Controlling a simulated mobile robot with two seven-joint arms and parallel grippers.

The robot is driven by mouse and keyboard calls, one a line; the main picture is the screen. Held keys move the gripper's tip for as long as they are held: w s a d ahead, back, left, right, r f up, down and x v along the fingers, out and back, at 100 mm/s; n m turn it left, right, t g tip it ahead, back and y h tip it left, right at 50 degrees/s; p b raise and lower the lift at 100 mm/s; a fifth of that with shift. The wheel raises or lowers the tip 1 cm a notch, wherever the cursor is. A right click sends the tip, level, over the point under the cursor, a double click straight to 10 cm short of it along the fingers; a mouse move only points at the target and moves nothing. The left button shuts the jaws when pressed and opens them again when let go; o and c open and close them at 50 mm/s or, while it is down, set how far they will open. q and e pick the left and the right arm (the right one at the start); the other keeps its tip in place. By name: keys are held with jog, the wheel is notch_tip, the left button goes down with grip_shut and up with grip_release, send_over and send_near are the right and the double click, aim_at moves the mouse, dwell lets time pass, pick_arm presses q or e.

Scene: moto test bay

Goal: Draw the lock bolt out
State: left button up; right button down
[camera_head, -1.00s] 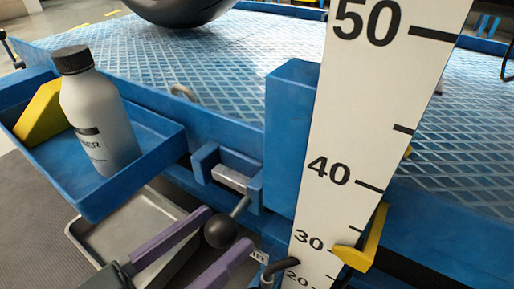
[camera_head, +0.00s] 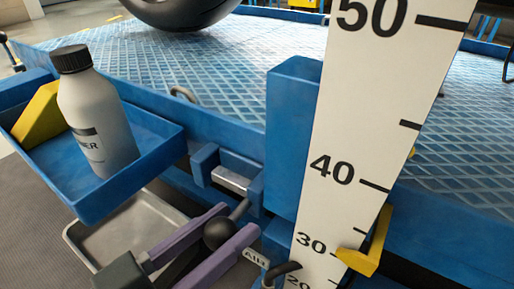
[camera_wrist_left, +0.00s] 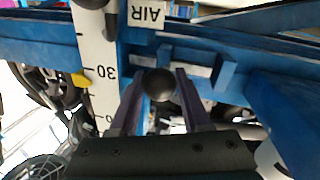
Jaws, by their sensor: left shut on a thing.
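The lock bolt shows as a dark round knob (camera_head: 218,234) on a short grey rod (camera_head: 240,208), which runs into a blue bracket with a silver bar (camera_head: 232,179) on the side of the blue platform. My left gripper (camera_head: 238,219), with purple fingers, is shut on the knob, one finger on each side. In the left wrist view the knob (camera_wrist_left: 159,85) sits between the two fingers (camera_wrist_left: 158,92). How far the rod goes inside the bracket is hidden. My right gripper is not in view.
A white scale board (camera_head: 345,140) with a yellow pointer (camera_head: 365,252) stands right of the bracket. A blue tray (camera_head: 150,150) holding a grey bottle (camera_head: 98,120) and a yellow wedge (camera_head: 40,115) is at left, above a grey pan (camera_head: 95,238). An "AIR" label (camera_head: 256,258) is close by.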

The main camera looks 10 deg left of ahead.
aim_at(225, 184)
pick_arm(q)
grip_shut()
dwell(0.6)
jog(key=a, duration=0.1)
jog(key=w+a, duration=0.1)
jog(key=a, duration=0.3)
jog(key=shift+w+f+p, duration=0.1)
jog(key=shift+w+p, duration=0.3)
jog(key=shift+s+d, duration=0.1)
jog(key=shift+d, duration=0.05)
jog(key=o, duration=0.6)
grip_release()
jog(key=o, duration=0.4)
jog(key=shift+a, duration=0.25)
jog(key=shift+d, duration=0.15)
